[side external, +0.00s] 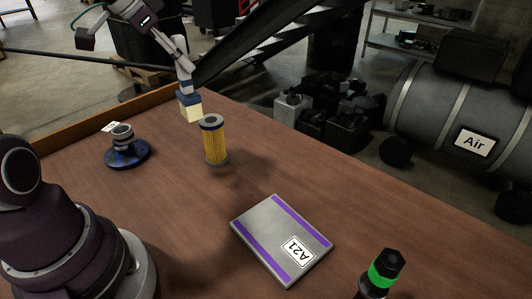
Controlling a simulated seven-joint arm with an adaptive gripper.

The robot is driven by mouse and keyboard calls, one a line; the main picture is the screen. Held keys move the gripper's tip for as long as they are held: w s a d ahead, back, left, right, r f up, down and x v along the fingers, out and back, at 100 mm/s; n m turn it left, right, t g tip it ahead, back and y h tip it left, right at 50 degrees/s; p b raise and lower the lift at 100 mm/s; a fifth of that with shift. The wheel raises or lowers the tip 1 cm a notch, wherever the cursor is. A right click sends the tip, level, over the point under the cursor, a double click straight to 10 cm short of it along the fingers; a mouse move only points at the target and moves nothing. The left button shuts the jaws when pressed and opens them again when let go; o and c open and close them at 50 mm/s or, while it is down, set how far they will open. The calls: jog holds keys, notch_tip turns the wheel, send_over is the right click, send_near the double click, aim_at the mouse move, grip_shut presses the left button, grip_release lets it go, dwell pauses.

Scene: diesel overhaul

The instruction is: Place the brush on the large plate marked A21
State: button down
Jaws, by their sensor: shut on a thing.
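The brush (189,107) has a blue top and pale cream bristles. It is at the far side of the wooden table, close to the raised wooden edge. My gripper (186,90) is shut on its blue top from above; the gripper is small in view and its fingers are hard to make out. I cannot tell whether the bristles touch the table. The large plate marked A21 (268,232) is flat and grey with two purple stripes. It lies near the middle front of the table, with nothing on it.
A yellow cylindrical filter (214,144) stands upright between the brush and the plate. A blue-based metal part (126,151) sits to the left. A black and green object (382,274) stands at the front right. The table (300,170) is clear right of the filter.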

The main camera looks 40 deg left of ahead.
jog(key=s+d+m+g+h, duration=0.3)
jog(key=d+m, duration=0.8)
jog(key=d, duration=1.3)
notch_tip(320, 180, down, 13)
jog(key=w+g+h, duration=0.1)
jog(key=shift+w+a, duration=0.25)
jog(key=shift+a, duration=0.1)
jog(key=c, duration=1.4)
grip_release()
jog(key=shift+f, duration=0.2)
jog(key=o, duration=0.5)
jog(key=shift+r, duration=0.15)
